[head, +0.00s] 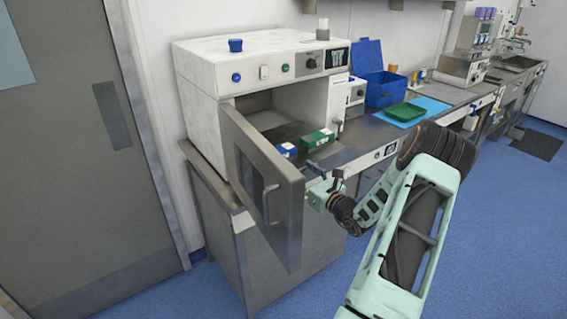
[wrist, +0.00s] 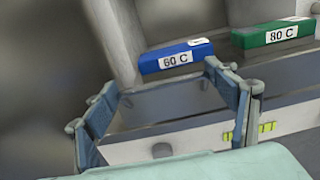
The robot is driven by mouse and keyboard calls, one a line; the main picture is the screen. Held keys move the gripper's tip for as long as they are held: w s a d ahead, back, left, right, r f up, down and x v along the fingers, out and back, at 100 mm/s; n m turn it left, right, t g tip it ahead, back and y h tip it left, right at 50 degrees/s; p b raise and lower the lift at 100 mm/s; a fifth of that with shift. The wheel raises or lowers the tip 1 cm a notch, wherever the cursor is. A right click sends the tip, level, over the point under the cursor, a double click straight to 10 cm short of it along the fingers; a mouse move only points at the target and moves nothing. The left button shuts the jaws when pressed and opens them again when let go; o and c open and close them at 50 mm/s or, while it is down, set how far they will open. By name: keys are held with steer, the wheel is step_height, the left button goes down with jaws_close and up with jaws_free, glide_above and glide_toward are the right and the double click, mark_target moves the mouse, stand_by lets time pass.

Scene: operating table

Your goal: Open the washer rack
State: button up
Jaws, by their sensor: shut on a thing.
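I cannot pick out a washer rack with certainty. A white box-shaped machine (head: 215,95) stands on the bench. Its grey hinged door (head: 290,225) is swung open, with a bar handle (head: 267,205). My gripper (head: 328,186) is just right of the door's free edge, at the bench front. In the wrist view my gripper (wrist: 165,95) shows its two fingers apart. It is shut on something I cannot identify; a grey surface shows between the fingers. Below it is a pale front panel with a round knob (wrist: 162,150).
A blue bin (head: 386,92) and green tray (head: 405,111) stand farther right. Open blue floor lies to the right.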

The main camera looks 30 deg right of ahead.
steer(key=s, duration=0.7)
steer(key=shift+s+a, duration=0.15)
steer(key=shift+s, duration=0.2)
steer(key=shift+f, duration=0.1)
steer(key=o, duration=1.5)
steer(key=s, duration=1.2)
steer(key=shift+d, duration=0.3)
